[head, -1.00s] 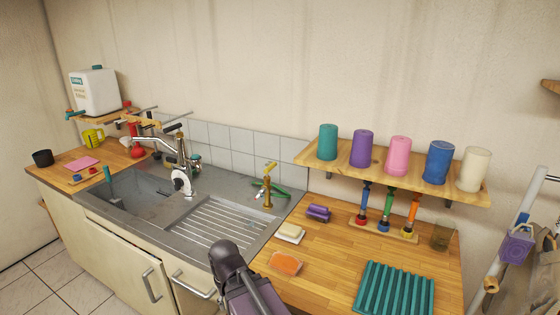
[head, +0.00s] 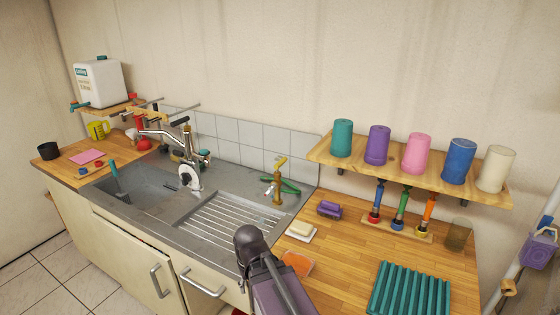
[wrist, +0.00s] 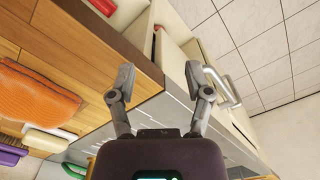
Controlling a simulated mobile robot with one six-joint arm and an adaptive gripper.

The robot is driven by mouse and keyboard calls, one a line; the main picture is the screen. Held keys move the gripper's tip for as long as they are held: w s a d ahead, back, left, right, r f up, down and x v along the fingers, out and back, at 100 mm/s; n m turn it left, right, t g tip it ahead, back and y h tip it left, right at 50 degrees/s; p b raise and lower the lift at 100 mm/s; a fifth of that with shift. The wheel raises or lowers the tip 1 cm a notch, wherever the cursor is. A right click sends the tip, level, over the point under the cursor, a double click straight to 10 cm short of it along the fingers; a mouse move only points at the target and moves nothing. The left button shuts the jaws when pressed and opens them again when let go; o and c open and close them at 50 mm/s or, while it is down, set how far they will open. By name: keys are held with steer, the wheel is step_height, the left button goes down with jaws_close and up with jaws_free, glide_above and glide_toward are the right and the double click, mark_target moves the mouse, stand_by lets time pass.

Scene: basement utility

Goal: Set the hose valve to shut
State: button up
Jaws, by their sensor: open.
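The hose valve (head: 278,188) is a small brass tap standing at the right back of the sink's drainer, by the tiled wall. Its yellow lever (head: 281,161) sits on top and looks slanted; I cannot tell from it whether the valve is open or shut. A green hose (head: 291,187) lies beside it. My gripper (wrist: 160,86) is open and empty in the wrist view, over the front edge of the counter and apart from the valve. In the head view my arm shows at the bottom, but I cannot make out the fingers.
A sink with a chrome faucet (head: 168,140) lies left of the valve. A soap dish (head: 301,235), a purple sponge (head: 329,209) and an orange sponge (head: 297,262) lie on the wooden counter. A shelf (head: 400,172) with several cups overhangs the right. The ribbed drainer (head: 226,220) is clear.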

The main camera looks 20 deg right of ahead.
steer(key=w+d+r+m+p, duration=0.3)
steer(key=w+d+r+p, duration=0.4)
steer(key=w, duration=0.4)
steer(key=w+d+r+m+p, duration=0.2)
steer(key=w+d+r+p, duration=0.3)
steer(key=w+r+p, duration=0.5)
step_height(320, 180, up, 12)
steer(key=m+t+y+p, duration=0.15)
steer(key=m+p, duration=0.35)
steer(key=p, duration=0.7)
glide_above(281, 161)
steer(key=s+d, duration=0.2)
steer(key=shift+r+b, duration=0.1)
steer(key=shift+b, duration=0.2)
steer(key=shift+a, duration=0.1)
steer(key=f+b, duration=0.4)
steer(key=w+a+f+b, duration=0.1)
steer(key=f+b, duration=0.4)
steer(key=w+f+b, duration=0.1)
steer(key=f+b, duration=0.3)
steer(key=shift+a+f, duration=0.25)
steer(key=shift+a, duration=0.05)
steer(key=shift+b, duration=0.3)
steer(key=shift+c, duration=0.3)
jaws_close()
